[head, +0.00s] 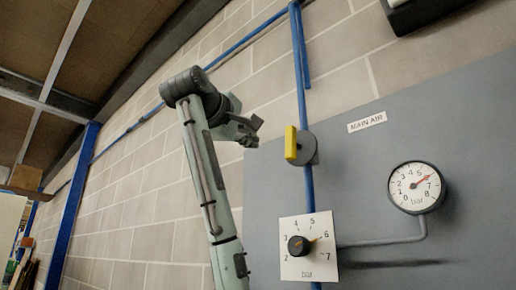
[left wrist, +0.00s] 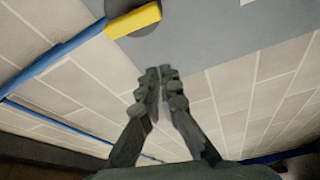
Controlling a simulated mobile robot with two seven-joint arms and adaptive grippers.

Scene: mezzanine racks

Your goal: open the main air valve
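The main air valve has a yellow lever handle (head: 291,144) on a grey round body (head: 309,150), on a vertical blue pipe. The handle stands roughly upright, along the pipe. The yellow handle (left wrist: 133,20) also shows at the top of the left wrist view, ahead of the fingers and to their left. My left gripper (head: 259,131) is up and left of the handle, apart from it. In the left wrist view its fingers (left wrist: 160,76) have a gap between them and hold nothing. My right gripper is out of view.
A "MAIN AIR" label (head: 367,122) and a pressure gauge (head: 416,188) are on the grey panel (head: 375,265) right of the valve. A white plate with a black knob (head: 298,246) sits below the valve. A dark box (head: 420,10) is at upper right. Bare block wall lies left.

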